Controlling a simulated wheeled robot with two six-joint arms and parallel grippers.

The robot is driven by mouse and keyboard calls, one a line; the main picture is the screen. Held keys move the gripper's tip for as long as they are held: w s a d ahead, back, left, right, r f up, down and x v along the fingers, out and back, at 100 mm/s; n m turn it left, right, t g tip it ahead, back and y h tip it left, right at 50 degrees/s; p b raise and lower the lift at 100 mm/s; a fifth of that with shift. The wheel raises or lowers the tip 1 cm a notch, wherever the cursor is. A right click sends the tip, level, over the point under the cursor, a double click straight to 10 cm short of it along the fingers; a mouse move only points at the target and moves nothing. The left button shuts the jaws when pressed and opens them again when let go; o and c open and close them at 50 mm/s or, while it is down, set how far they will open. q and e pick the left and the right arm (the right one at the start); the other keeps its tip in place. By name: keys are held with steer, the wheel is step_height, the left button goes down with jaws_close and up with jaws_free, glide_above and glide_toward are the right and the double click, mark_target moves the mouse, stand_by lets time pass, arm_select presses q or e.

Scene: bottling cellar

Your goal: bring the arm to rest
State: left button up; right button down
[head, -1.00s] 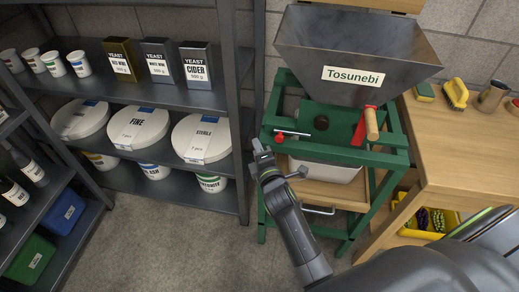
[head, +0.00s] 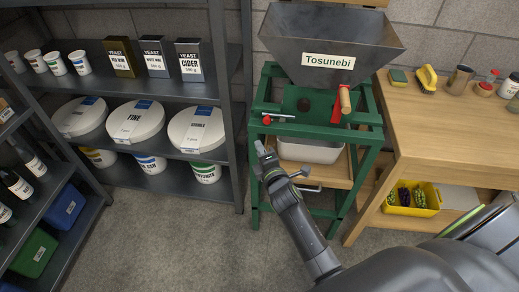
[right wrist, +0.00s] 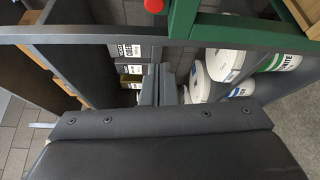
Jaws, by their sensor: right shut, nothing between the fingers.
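My right gripper (head: 264,150) is shut and empty. In the head view it is raised in front of the green press stand, near the right upright of the dark shelf. Its closed fingers also show in the right wrist view (right wrist: 158,85), with the shelf and its boxes beyond them. My right arm comes in from the lower right of the head view. My left gripper is not in view.
The green stand (head: 318,131) carries a grey hopper (head: 310,35) marked Tosunebi. Left of it is a dark shelf (head: 222,105) with yeast boxes and white round packs. A wooden bench (head: 440,125) stands at right, above a yellow crate (head: 409,210). Grey floor (head: 170,225) is clear in front.

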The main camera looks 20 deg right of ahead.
stand_by(0.3)
steer(key=s+d+f+m+g, duration=0.1)
steer(key=s+f+m+g, duration=0.15)
steer(key=s+f, duration=0.45)
steer(key=s+d+f+m+g, duration=0.1)
steer(key=s+f+m+g, duration=0.15)
steer(key=f, duration=0.95)
steer(key=s+d+f+m+g, duration=0.1)
steer(key=s+f+m+g, duration=0.15)
steer(key=s+f, duration=0.45)
steer(key=s+d+f+m+g, duration=0.1)
steer(key=s+f+m+g, duration=0.2)
steer(key=s+f, duration=0.3)
steer(key=s+d+f+m+g, duration=0.1)
steer(key=s+f+m, duration=0.4)
steer(key=s, duration=1.1)
steer(key=s+d+f+m+g, duration=0.1)
steer(key=s+f+m+g, duration=0.3)
steer(key=s+f, duration=0.3)
steer(key=s, duration=0.4)
steer(key=shift+s+d+f+g, duration=0.2)
steer(key=shift+f+g, duration=0.15)
steer(key=shift+f, duration=0.05)
